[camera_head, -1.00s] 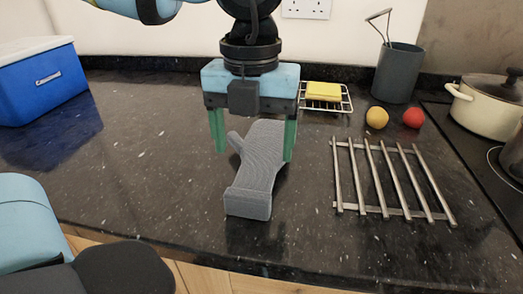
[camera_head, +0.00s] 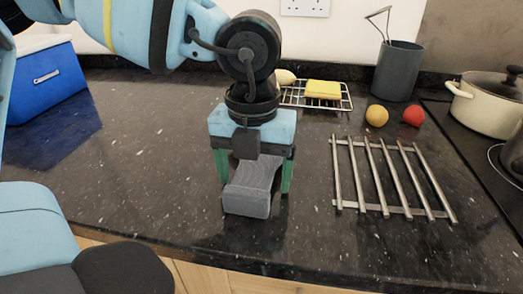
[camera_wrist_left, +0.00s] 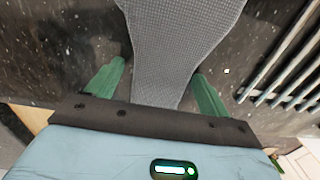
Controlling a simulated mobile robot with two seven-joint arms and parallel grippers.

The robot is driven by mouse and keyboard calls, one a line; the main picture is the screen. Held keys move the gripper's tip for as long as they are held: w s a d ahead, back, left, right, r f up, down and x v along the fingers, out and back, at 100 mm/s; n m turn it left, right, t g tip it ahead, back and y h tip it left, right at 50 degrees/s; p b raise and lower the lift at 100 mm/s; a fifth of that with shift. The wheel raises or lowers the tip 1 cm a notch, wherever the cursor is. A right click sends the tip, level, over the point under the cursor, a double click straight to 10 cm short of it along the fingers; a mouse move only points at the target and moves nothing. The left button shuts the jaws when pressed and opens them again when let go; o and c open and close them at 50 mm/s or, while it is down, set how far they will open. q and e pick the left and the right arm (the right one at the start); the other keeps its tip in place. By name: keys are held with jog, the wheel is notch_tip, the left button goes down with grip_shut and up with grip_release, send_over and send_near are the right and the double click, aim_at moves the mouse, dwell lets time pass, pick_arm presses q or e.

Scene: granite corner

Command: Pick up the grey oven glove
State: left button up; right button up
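The grey oven glove (camera_head: 250,193) lies on the dark granite worktop near its front edge. My left gripper (camera_head: 254,178) is low over the glove with its green fingers on either side of it. The gripper body hides the far part of the glove in the head view. In the left wrist view the glove (camera_wrist_left: 178,45) passes between the fingers of my left gripper (camera_wrist_left: 160,70). The fingers look open, close to the glove's sides; I cannot tell whether either one touches it. My right gripper is not in view.
A metal trivet (camera_head: 385,208) lies to the right of the glove. A blue cool box (camera_head: 45,80) is at left.

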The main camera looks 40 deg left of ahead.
pick_arm(q)
jog(key=c, duration=1.1)
jog(key=shift+r, duration=0.1)
jog(key=shift+c, duration=0.2)
notch_tip(320, 180, up, 28)
jog(key=p, duration=0.4)
